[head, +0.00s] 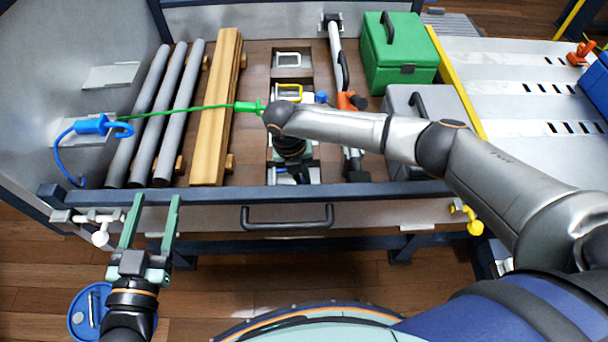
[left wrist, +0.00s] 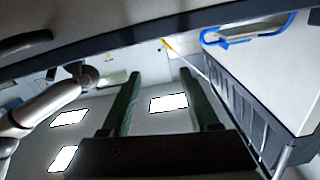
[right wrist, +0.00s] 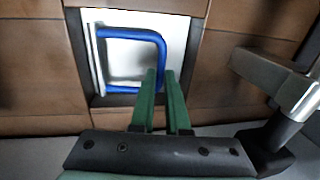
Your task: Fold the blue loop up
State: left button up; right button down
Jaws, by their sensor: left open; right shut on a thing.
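The blue loop (right wrist: 162,52) is a U-shaped bar on a white plate (right wrist: 125,50) in a recess of the brown floor. Its legs end at a pale hinge bar at the left in the right wrist view. It looks to lie over the plate; I cannot tell any tilt. My right gripper (right wrist: 161,76) is shut on the far bar of the loop, near its lower corner. In the head view my arm hides most of the loop and right gripper. My left gripper (head: 157,200) is open and empty at the front rail, far left of the loop.
A green strap (head: 185,110) with a blue hook (head: 92,125) crosses grey pipes (head: 150,105) and wooden planks (head: 215,110). Grey and green cases (head: 398,55) stand right.

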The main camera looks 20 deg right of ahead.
jog(key=shift+w+a+r+h, duration=0.1)
jog(key=shift+a+r+h, duration=0.1)
jog(key=shift+r+h, duration=0.15)
jog(key=shift+a+r+h, duration=0.1)
jog(key=shift+a+h, duration=0.05)
jog(key=shift+h, duration=0.1)
jog(key=shift+a+r+g+h, duration=0.1)
jog(key=shift+r+g+h, duration=0.05)
jog(key=shift+g+h, duration=0.15)
jog(key=shift+w+a+r+g+h+b, duration=0.15)
jog(key=shift+a+r+h+b, duration=0.1)
jog(key=shift+h+b, duration=0.3)
jog(key=shift+w+a+r+g+h+b, duration=0.1)
jog(key=shift+a+r+g+h+b, duration=0.1)
jog(key=shift+h+b, duration=0.35)
jog(key=shift+a+r+h+b, duration=0.2)
jog(key=shift+r+h+b, duration=0.15)
jog(key=shift+h+b, duration=0.25)
pick_arm(q)
jog(key=s+r+m+t+h, duration=0.2)
jog(key=r+m+h, duration=0.1)
jog(key=r, duration=0.5)
jog(key=s+d+r+m+t+h, duration=0.1)
jog(key=s+r+m+t+h, duration=0.2)
jog(key=r, duration=0.5)
jog(key=shift+d+r+h, duration=0.25)
jog(key=shift+r+h, duration=0.05)
jog(key=shift+h, duration=0.4)
